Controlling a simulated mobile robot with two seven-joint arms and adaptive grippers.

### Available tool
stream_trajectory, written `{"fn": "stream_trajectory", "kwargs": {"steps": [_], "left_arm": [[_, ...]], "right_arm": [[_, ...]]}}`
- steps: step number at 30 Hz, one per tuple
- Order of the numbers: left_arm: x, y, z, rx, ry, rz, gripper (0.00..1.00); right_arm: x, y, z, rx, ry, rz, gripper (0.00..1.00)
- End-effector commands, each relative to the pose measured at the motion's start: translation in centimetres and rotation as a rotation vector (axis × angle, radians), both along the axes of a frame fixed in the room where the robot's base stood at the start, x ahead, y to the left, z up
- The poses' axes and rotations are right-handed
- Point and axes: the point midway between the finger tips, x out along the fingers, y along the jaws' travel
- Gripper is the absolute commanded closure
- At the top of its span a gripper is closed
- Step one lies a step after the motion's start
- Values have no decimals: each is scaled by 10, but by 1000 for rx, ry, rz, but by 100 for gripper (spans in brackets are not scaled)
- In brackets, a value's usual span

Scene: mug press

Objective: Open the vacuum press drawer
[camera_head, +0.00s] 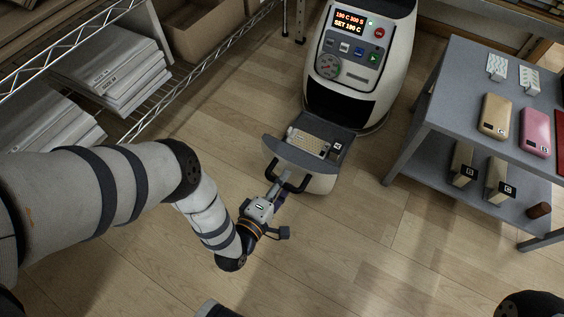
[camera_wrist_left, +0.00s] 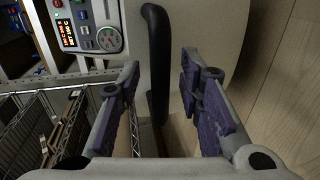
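The vacuum press (camera_head: 318,92) is a white machine with a red-digit display, buttons and a gauge. Its drawer (camera_head: 341,143) stands pulled out at the bottom, with a curved grey front. A pale phone case (camera_head: 309,144) and a small marked block (camera_head: 338,147) lie in it. A black bar handle (camera_head: 301,183) is on the drawer front. My left gripper (camera_head: 277,188) is at this handle. In the left wrist view, the two purple-padded fingers (camera_wrist_left: 162,95) are apart, with the handle bar (camera_wrist_left: 155,60) between them and gaps visible. My right gripper is not in view.
A grey table (camera_head: 455,90) at the right holds phone cases and small boxes, with more items on its lower shelf. A wire rack (camera_head: 180,92) with paper stacks and a cardboard box stands at the left. Wooden floor (camera_head: 370,230) in front of the drawer is clear.

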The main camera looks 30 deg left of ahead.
Motion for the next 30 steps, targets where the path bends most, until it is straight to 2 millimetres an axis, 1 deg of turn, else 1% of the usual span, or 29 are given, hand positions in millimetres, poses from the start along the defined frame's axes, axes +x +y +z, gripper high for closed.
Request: {"fn": "stream_trajectory", "kwargs": {"steps": [5,8,11,15,18,21,24,30], "left_arm": [[0,0,0,0,0,1,67],[-7,1,0,0,3,0,67],[-27,1,4,-1,6,0,67],[-66,3,12,-1,6,0,67],[-90,3,17,-1,5,-1,67],[-107,4,21,0,3,0,67],[-116,4,23,0,2,0,67],[-118,4,24,0,-1,0,67]], "right_arm": [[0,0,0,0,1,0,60],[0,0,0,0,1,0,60],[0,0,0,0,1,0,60],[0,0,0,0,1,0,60],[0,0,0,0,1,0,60],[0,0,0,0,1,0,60],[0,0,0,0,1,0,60],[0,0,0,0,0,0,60]]}}
